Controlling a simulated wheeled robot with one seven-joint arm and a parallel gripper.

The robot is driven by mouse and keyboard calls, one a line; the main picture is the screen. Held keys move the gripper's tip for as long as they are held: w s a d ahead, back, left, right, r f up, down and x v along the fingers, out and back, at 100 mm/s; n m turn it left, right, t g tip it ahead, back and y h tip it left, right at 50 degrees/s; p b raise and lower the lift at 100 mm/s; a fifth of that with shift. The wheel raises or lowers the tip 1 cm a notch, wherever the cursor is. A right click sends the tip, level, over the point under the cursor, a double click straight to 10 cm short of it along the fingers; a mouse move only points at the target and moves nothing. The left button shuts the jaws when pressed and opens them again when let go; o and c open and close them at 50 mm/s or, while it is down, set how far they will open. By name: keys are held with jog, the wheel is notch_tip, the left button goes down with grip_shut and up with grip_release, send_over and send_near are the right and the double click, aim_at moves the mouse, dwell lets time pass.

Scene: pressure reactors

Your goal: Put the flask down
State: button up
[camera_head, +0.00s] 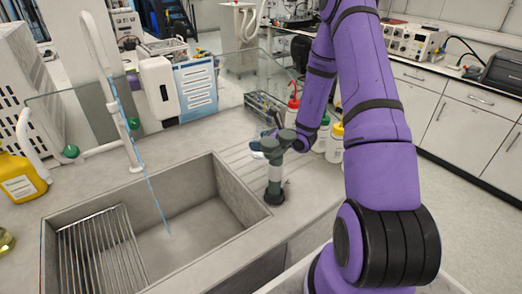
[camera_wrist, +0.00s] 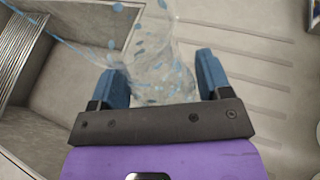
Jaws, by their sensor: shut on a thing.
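The clear flask (camera_wrist: 158,72) is between the blue fingers of my gripper (camera_wrist: 160,66) in the wrist view. My gripper is shut on it. Blue spots show on or through the glass, and its upper end runs out of the picture's top. The sink edge and the grey counter (camera_wrist: 255,100) lie beyond the flask. In the head view, my arm reaches to the counter right of the sink. There the gripper and flask are mostly hidden behind a grey-green fixture (camera_head: 274,172), so I cannot tell whether the flask touches the counter.
The sink (camera_head: 190,228) holds a wire rack (camera_head: 100,250) at left. A thin blue water stream (camera_head: 150,185) falls into it from the white tap (camera_head: 105,75). Bottles with red, green and yellow caps (camera_head: 334,145) stand close behind my arm. Ribbed drainboard lies beside the sink.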

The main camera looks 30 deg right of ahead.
jog(key=shift+f, duration=2)
jog(key=shift+f, duration=0.2)
jog(key=o, duration=1)
jog(key=shift+r, duration=0.1)
jog(key=shift+s+r, duration=0.1)
jog(key=shift+r, duration=0.05)
jog(key=v, duration=1.1)
jog(key=shift+s+d+r, duration=0.1)
jog(key=shift+s+d, duration=0.1)
jog(key=shift+s, duration=0.15)
